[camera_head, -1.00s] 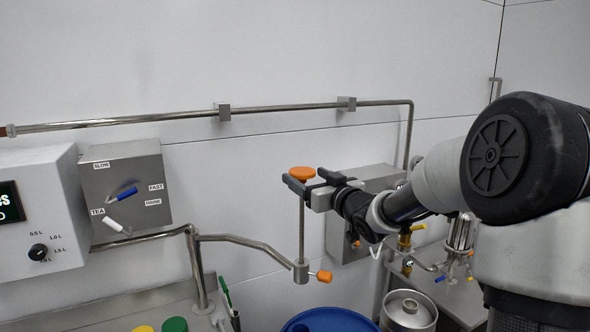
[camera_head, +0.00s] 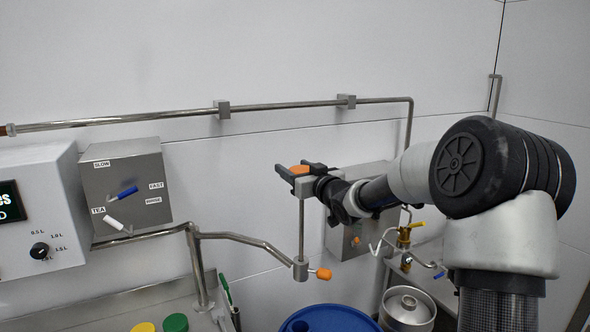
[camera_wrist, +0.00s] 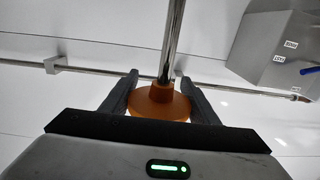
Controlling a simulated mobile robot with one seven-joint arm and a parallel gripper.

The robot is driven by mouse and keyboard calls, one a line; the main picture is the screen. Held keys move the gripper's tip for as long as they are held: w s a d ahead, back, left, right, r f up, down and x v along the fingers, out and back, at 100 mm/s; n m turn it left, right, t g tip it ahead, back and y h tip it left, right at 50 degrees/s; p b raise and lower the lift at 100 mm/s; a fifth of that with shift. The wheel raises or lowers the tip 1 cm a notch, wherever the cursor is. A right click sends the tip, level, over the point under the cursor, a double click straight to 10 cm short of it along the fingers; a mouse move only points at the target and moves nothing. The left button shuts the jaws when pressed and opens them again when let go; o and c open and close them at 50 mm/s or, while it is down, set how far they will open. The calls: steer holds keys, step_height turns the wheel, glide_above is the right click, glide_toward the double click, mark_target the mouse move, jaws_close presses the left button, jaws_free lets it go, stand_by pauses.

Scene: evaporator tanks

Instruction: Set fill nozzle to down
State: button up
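The fill nozzle is a thin upright metal rod (camera_head: 301,228) at the end of a bent pipe. An orange round knob (camera_head: 301,169) caps its top, and a small orange handle (camera_head: 323,274) sticks out to the right of the joint block (camera_head: 300,270) at its foot. My gripper (camera_head: 297,171) is at the top of the rod, its fingers spread to either side of the knob. In the wrist view the orange knob (camera_wrist: 160,104) lies between the two dark fingers, very near both. I cannot tell whether they touch it.
A blue drum (camera_head: 330,320) and a steel keg (camera_head: 408,308) stand below. The bent pipe (camera_head: 245,240) runs left to a switch box (camera_head: 125,188). A wall pipe (camera_head: 285,106) passes behind and above. A grey box (camera_head: 362,215) is on the wall behind my arm.

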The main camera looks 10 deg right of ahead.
steer(key=c, duration=0.5)
step_height(320, 180, down, 22)
steer(key=b, duration=1.7)
steer(key=o, duration=1.5)
steer(key=shift+r, duration=0.1)
steer(key=v, duration=1.7)
steer(key=shift+s+d, duration=0.15)
steer(key=shift+s, duration=0.05)
